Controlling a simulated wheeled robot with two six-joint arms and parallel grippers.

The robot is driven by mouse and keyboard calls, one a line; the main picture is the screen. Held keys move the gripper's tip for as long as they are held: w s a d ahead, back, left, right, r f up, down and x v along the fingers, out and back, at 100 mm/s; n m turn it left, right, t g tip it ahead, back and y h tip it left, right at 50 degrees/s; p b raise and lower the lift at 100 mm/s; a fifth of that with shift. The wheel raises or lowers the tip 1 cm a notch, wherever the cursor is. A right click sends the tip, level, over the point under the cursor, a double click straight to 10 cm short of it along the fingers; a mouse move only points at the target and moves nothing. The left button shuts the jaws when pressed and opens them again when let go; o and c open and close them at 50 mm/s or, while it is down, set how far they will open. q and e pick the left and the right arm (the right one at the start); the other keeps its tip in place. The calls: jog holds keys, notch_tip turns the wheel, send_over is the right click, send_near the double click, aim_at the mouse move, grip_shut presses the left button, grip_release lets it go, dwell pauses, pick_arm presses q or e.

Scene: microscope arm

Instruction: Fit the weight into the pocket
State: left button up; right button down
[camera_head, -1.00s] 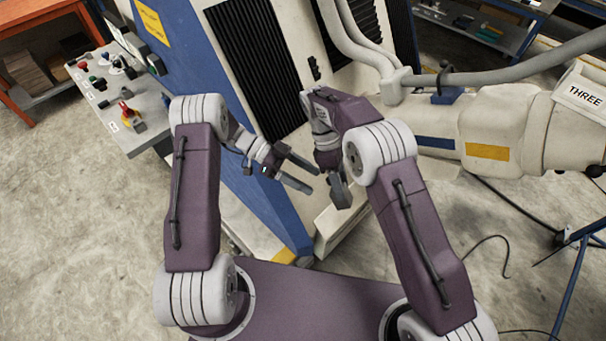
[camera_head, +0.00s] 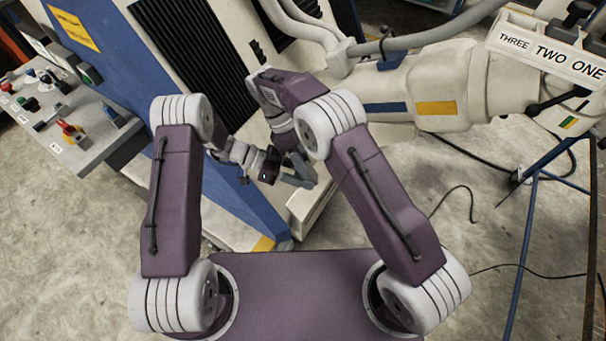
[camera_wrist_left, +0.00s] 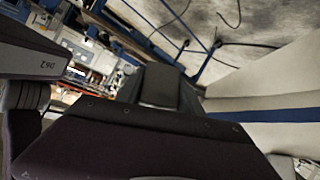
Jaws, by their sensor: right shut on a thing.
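My right gripper (camera_head: 298,160) hangs down in front of the cream machine base at mid-picture in the head view. It is shut on the weight, a dark grey piece at its tips that is hard to tell from the fingers. My left gripper (camera_head: 288,177) reaches in from the left, and its fingers overlap the right gripper in the picture. Whether they touch, or how wide the left jaws stand, I cannot tell. A white label strip reading THREE, TWO, ONE (camera_head: 552,53) is on the cream arm at the upper right. No pocket opening is clearly visible.
The cream microscope arm (camera_head: 465,85) runs across the upper right, with grey hoses (camera_head: 430,38) above it. A blue and cream cabinet (camera_head: 130,90) stands behind my arms. A control panel (camera_head: 85,130) is at the left. A blue stand (camera_head: 528,215) and cables occupy the right floor.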

pick_arm(q)
grip_shut()
pick_arm(e)
jog(key=shift+r, duration=0.1)
jog(key=c, duration=0.7)
grip_release()
